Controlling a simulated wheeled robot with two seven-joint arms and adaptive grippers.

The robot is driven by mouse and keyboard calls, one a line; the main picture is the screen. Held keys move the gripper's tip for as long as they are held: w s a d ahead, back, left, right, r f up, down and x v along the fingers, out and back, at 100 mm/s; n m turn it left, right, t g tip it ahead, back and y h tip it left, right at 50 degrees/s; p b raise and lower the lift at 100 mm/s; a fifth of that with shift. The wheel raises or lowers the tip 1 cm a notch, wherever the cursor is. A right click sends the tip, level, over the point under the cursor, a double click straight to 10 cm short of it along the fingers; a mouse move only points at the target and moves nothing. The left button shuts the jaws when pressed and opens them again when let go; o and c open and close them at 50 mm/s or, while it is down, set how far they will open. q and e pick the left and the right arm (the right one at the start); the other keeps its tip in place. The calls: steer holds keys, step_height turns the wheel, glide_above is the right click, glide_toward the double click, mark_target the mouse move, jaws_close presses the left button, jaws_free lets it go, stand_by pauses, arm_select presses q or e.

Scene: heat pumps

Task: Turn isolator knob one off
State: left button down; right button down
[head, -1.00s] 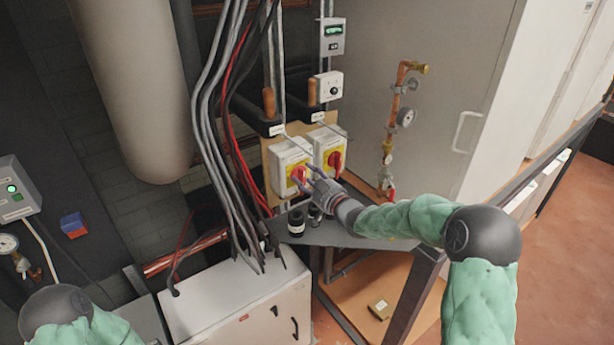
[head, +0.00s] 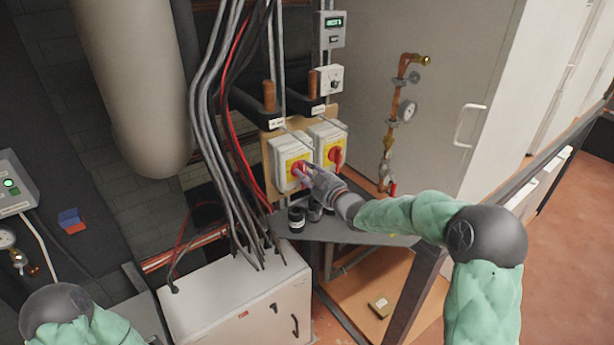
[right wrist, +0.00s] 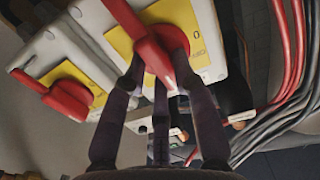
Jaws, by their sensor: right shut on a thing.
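Two white isolator boxes with yellow plates and red knobs hang side by side on a wooden board. My right gripper (head: 306,172) is at the left isolator box (head: 281,165), shut on its red knob (head: 299,168). In the right wrist view the fingers (right wrist: 160,70) close around this red knob (right wrist: 143,35), and a "0" shows on its yellow plate (right wrist: 192,18). The right isolator's red knob (head: 335,155) is free; it also shows at the left of the right wrist view (right wrist: 68,96). My left gripper is out of view.
Grey and red cables (head: 222,130) hang just left of the isolators. A grey shelf (head: 340,232) with dark cylinders (head: 296,219) lies below. A copper pipe with a gauge (head: 406,111) stands to the right. A white cabinet (head: 235,300) is below left.

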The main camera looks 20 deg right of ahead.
steer(key=n+b, duration=0.3)
steer(key=b, duration=0.2)
steer(key=n+b, duration=0.4)
steer(key=b, duration=0.1)
steer(key=n+b, duration=0.3)
steer(key=b, duration=0.2)
steer(key=shift+s+a+f, duration=0.1)
steer(key=shift+s+a, duration=0.05)
steer(key=shift+a, duration=0.15)
steer(key=shift+a+n+b, duration=0.2)
steer(key=shift+n+b, duration=2.4)
steer(key=shift+n, duration=0.9)
steer(key=c, duration=1)
jaws_free()
steer(key=shift+s, duration=0.15)
steer(key=v, duration=1.1)
steer(key=shift+s+d, duration=0.15)
steer(key=shift+s, duration=0.2)
